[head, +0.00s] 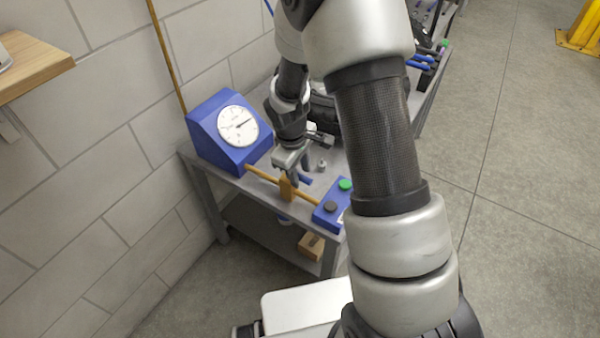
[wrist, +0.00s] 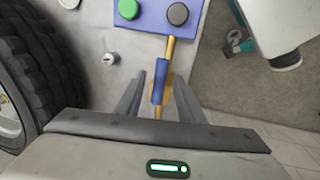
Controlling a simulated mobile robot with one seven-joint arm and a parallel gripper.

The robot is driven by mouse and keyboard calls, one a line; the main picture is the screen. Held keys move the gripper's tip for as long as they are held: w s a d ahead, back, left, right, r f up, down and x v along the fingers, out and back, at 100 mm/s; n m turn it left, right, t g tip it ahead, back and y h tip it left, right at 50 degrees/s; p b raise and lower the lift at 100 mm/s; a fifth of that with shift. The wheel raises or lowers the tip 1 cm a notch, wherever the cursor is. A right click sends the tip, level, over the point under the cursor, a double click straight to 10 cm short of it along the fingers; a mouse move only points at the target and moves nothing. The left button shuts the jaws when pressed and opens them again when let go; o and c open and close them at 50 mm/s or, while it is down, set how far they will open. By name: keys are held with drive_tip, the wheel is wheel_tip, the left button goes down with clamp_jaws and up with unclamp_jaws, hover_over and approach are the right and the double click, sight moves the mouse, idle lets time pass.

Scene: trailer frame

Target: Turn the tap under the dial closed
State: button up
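The dial (head: 238,125), white with a black needle, is set in the sloped face of a blue box on the bench. A brass pipe (head: 261,174) runs from this box to a blue button box. The tap (head: 287,188) sits on this pipe; its blue lever (head: 305,179) also shows in the wrist view (wrist: 158,80), lying roughly along the pipe. My gripper (head: 298,171) is above the tap, pointing down. In the wrist view its two fingers (wrist: 160,88) are apart, one on each side of the lever, with gaps visible. The fingers partly hide the tap in the head view.
The blue button box (head: 332,204), with green and dark buttons, stands at the bench's front end. A black tyre (wrist: 35,70) is close to the left of my gripper in the wrist view. A grey wall (head: 90,150) rises behind the dial. A wooden shelf (head: 30,65) juts out at left.

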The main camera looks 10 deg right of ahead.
drive_tip(key=shift+f, duration=0.1)
clamp_jaws()
